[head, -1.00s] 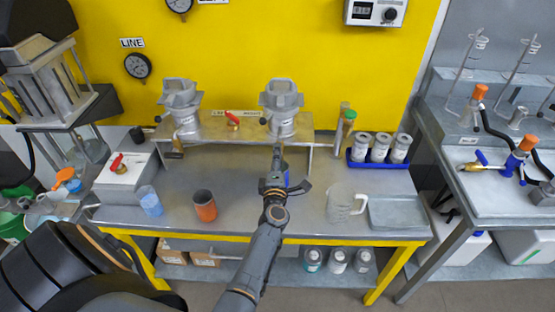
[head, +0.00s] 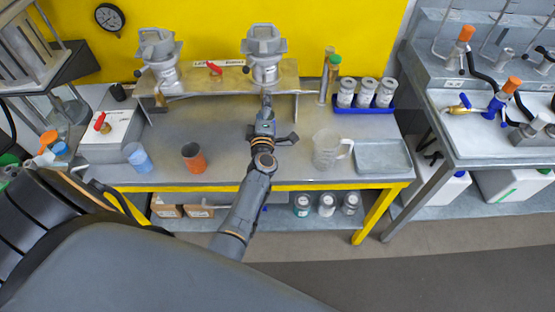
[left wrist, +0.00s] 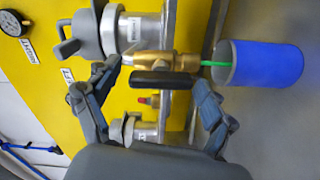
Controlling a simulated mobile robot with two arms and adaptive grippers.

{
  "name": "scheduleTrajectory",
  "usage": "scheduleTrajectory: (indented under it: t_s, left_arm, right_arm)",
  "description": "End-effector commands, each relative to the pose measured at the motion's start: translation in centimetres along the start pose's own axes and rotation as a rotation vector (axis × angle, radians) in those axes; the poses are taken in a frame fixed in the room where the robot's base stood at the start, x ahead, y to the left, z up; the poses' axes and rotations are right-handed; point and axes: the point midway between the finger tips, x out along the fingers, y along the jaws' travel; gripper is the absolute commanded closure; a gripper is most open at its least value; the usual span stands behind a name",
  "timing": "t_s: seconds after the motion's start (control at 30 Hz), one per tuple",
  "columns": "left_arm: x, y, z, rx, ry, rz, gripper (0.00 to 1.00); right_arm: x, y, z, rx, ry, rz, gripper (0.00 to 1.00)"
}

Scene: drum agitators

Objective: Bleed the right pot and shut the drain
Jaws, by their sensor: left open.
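The right pot (head: 264,62) is a grey metal vessel on the raised shelf and also shows at the top of the left wrist view (left wrist: 140,30). Its brass drain valve (left wrist: 182,62) has a black lever handle (left wrist: 165,79). A thin green line joins the brass outlet and a blue cylinder (left wrist: 268,64); in the head view my arm hides this part. My left gripper (head: 265,112) is under the right pot. In the left wrist view its open fingers (left wrist: 157,78) lie either side of the lever; I cannot tell whether they touch it. My right gripper is not in view.
The left pot (head: 160,65) stands on the same shelf, with a red-handled valve (head: 214,69) between the pots. An orange cup (head: 194,158), a clear jug (head: 326,148) and a shallow tray (head: 382,156) stand in front. A blue rack of cans (head: 366,104) is at right.

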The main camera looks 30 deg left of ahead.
Motion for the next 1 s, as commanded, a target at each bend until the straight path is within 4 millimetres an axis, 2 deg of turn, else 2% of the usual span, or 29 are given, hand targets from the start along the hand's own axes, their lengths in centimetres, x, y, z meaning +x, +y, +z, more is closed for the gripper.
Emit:
scheduleTrajectory:
  t_s: [0.1,0.4,0.97,1.0]
  left_arm:
    - [0.0,0.4,-0.1,0.187,-0.002,0.0,0.17]
    - [0.0,0.5,0.1,0.622,-0.002,0.001,0.17]
    - [0.0,0.5,0.3,1.312,0.001,0.001,0.17]
    - [-0.9,0.7,0.3,1.322,-0.004,-0.002,0.17]
  right_arm:
    - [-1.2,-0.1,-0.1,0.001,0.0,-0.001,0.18]
    - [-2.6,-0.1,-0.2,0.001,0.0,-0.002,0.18]
    - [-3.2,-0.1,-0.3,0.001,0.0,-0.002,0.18]
    - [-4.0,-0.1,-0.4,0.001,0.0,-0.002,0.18]
